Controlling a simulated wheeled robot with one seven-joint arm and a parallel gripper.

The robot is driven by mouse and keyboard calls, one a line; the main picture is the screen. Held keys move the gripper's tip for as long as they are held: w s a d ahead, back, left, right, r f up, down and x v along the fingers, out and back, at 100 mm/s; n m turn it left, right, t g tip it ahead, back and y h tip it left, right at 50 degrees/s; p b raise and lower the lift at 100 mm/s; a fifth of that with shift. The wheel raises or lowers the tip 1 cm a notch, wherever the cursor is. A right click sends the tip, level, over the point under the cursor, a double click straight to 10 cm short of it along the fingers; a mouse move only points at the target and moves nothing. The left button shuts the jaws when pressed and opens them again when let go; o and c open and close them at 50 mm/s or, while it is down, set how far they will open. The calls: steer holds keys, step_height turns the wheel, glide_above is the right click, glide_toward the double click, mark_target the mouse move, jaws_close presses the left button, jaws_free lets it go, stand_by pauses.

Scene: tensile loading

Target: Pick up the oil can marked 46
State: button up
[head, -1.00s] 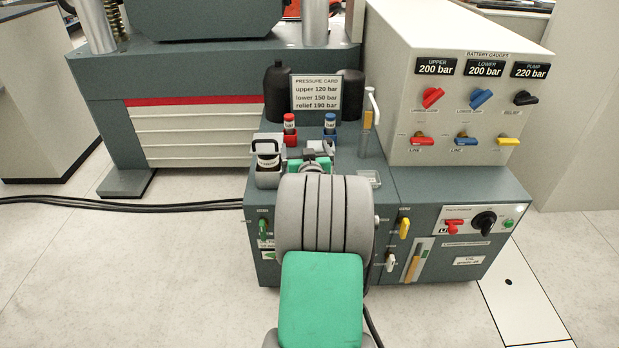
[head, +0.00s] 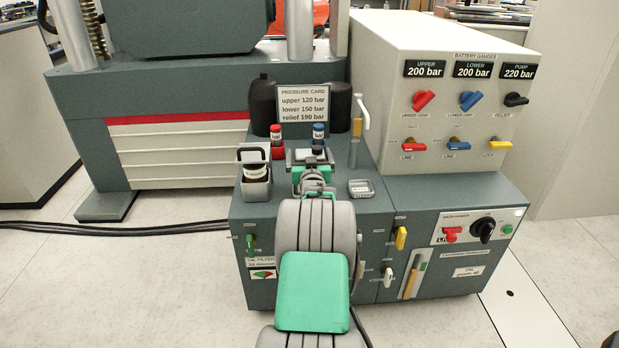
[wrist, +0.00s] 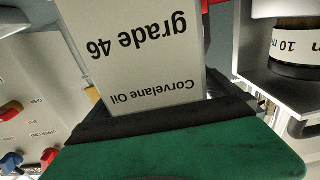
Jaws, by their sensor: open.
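The oil can (wrist: 140,50) fills the upper middle of the wrist view, its pale label reading "Corvelane Oil grade 46" upside down. In the head view the can (head: 300,154) stands on the cabinet top, mostly hidden behind my gripper (head: 312,168). My gripper is green with dark fingers and is open. It also shows along the bottom of the wrist view (wrist: 165,122), right up against the can's near side in the picture. Whether the fingers touch or straddle the can cannot be told.
A black-topped filter canister (head: 256,168) sits in a grey holder left of my gripper. Red (head: 276,140) and blue (head: 319,132) capped bottles stand behind, before the pressure card (head: 303,100).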

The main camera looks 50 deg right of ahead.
steer(key=shift+r, duration=0.1)
steer(key=shift+c, duration=0.6)
steer(key=c, duration=1.8)
steer(key=shift+w+r, duration=0.1)
steer(key=shift+r, duration=0.15)
steer(key=shift+c, duration=0.2)
steer(key=shift+r, duration=0.1)
